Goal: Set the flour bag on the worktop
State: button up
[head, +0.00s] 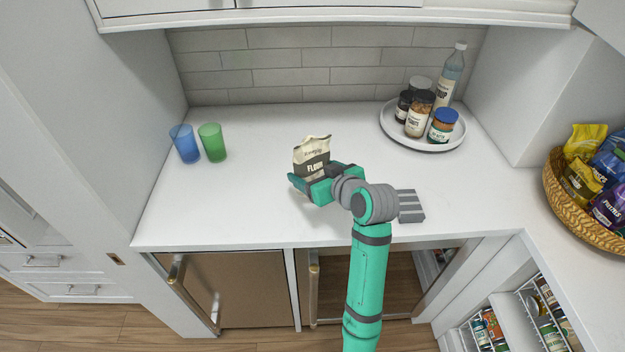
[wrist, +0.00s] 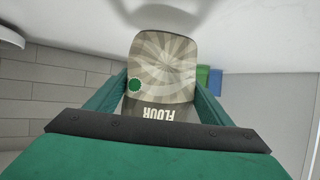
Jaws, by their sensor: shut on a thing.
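The flour bag (head: 311,157) is a small cream and dark bag labelled FLOUR. It is upright, slightly tilted, over the middle of the white worktop (head: 255,205). My gripper (head: 308,186) is shut on the lower part of the bag. In the wrist view the flour bag (wrist: 160,75) sits between the two green fingers (wrist: 158,92). The bag's bottom is hidden behind my gripper in the head view, so I cannot tell whether it touches the worktop.
A blue cup (head: 185,144) and a green cup (head: 212,142) stand at the left. A round tray (head: 462,135) with jars and a bottle stands at the back right. A basket (head: 566,210) of snack bags is far right. The worktop's middle is clear.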

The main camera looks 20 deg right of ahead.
notch_tip(320, 180, down, 3)
jog(key=shift+r, duration=0.1)
jog(key=shift+s+d, duration=0.1)
jog(key=shift+d, duration=0.2)
jog(key=shift+a+f, duration=0.15)
jog(key=shift+f, duration=0.05)
jog(key=o, duration=1.9)
jog(key=shift+a+f, duration=0.1)
jog(key=shift+f, duration=0.05)
jog(key=shift+o, duration=0.2)
jog(key=shift+r, duration=0.2)
jog(key=v, duration=1.2)
